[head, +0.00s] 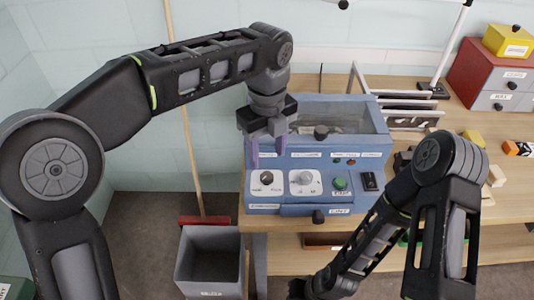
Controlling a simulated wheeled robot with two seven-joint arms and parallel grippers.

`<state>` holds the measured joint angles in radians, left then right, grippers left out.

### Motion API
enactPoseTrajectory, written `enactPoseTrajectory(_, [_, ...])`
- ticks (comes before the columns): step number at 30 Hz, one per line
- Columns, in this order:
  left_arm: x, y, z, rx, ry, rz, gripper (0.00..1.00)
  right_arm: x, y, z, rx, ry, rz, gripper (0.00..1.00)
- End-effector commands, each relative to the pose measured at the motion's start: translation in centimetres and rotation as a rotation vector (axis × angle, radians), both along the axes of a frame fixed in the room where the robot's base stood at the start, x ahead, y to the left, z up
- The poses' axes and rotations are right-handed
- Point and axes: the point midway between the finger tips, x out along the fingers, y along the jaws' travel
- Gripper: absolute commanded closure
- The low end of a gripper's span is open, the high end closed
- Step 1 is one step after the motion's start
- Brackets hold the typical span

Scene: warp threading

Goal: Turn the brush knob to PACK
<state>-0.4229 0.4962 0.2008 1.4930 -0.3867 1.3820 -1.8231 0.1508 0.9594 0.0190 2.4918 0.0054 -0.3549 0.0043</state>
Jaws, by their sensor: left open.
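A blue machine (375,145) with a clear lid stands on the wooden bench. Its front panel has a black knob (267,178) on a white plate at the left and a pale grey knob (305,178) on a white plate beside it. The labels are too small to read, so I cannot tell which is the brush knob or where PACK is. My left gripper (267,156) points down, open and empty, with its two purple fingers just above and behind the black knob, apart from it. My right gripper (298,289) is dark and low at the bottom; its jaws are unclear.
A green button (340,183) and a black switch (369,181) sit right of the knobs. A grey bin (210,262) stands on the floor below left, near a broom (205,220). My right arm crosses in front of the bench's right part. Drawer boxes (492,75) stand at the back right.

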Motion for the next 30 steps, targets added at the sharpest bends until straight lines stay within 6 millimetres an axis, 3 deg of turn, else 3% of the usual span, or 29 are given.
enactPoseTrajectory(17, [-0.1, 0.1, -0.4, 0.004, 0.004, -0.006, 0.49, -0.1, 0.0, 0.0, 0.000, 0.002, 0.001, 1.00])
enactPoseTrajectory(30, [-0.1, 0.1, -6.3, 0.005, 0.005, -0.005, 0.49, -0.1, 0.0, 0.7, -0.001, 0.004, -0.001, 1.00])
